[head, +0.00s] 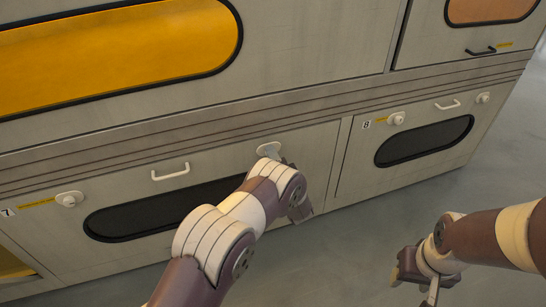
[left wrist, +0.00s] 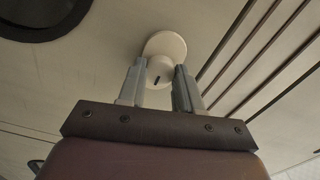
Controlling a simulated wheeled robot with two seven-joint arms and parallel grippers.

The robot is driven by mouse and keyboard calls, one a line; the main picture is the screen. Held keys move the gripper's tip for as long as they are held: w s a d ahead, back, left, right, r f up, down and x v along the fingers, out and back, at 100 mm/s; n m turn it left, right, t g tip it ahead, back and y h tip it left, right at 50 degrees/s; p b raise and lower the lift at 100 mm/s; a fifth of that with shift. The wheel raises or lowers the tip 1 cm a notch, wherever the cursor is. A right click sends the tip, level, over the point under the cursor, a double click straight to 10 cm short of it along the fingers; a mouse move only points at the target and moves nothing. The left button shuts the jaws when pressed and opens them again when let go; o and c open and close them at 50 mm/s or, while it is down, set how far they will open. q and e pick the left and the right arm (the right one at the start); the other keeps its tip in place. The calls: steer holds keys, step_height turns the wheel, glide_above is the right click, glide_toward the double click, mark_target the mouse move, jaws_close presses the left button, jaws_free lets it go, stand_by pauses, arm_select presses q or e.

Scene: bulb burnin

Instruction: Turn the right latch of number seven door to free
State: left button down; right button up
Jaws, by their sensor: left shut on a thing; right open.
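The number seven door (head: 110,190) is a pale lower panel with a dark oval window and a white handle. Its number 7 label is at the far left. Its right latch (head: 269,149) is a white round knob on a plate, partly hidden by my left arm in the head view. In the left wrist view the right latch (left wrist: 163,62) shows a dark mark on its knob. My left gripper (left wrist: 160,80) is shut on this knob, one finger on each side. My right gripper (head: 427,278) is open and empty, low over the floor at the right, away from the doors.
Door seven's left latch (head: 69,199) and handle (head: 170,172) stick out from the panel. Door eight (head: 350,170), with its own latches and handle, is to the right. Upper doors with orange windows (head: 120,50) are above. The grey floor (head: 350,250) in front is clear.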

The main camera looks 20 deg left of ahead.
arm_select(q)
steer(key=c, duration=0.8)
jaws_free()
steer(key=shift+o, duration=0.2)
steer(key=p+v, duration=0.4)
steer(key=v, duration=0.8)
steer(key=shift+s+d, duration=0.2)
steer(key=shift+s, duration=0.1)
steer(key=shift+f, duration=0.1)
